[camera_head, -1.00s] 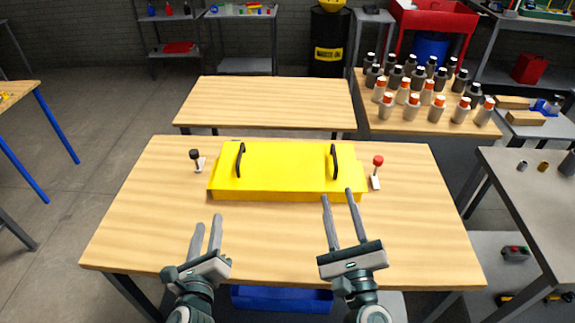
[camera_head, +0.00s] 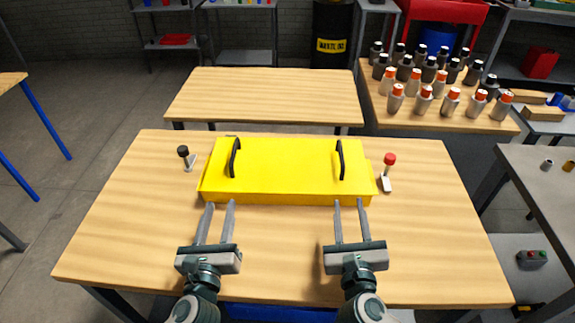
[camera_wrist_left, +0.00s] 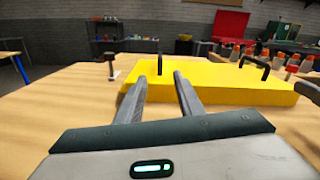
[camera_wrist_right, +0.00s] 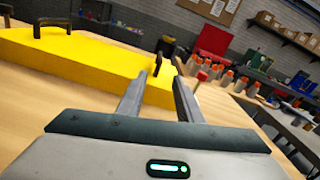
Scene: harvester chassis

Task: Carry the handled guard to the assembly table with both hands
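The yellow guard (camera_head: 287,170) lies flat on the near wooden table (camera_head: 110,230). It has two upright black handles, the left handle (camera_head: 235,158) and the right handle (camera_head: 340,160). My left gripper (camera_head: 219,204) is open and empty, in front of the guard's near edge, roughly below the left handle. My right gripper (camera_head: 349,203) is open and empty, in front of the near edge below the right handle. The guard also shows in the left wrist view (camera_wrist_left: 215,88) and in the right wrist view (camera_wrist_right: 75,62). Neither gripper is around a handle.
A bare wooden table (camera_head: 265,95) stands behind the near one. A black-knobbed lever (camera_head: 186,157) and a red-knobbed lever (camera_head: 387,172) flank the guard. Several bottles (camera_head: 440,85) crowd a side table at the back right. A grey table (camera_head: 540,200) stands at right.

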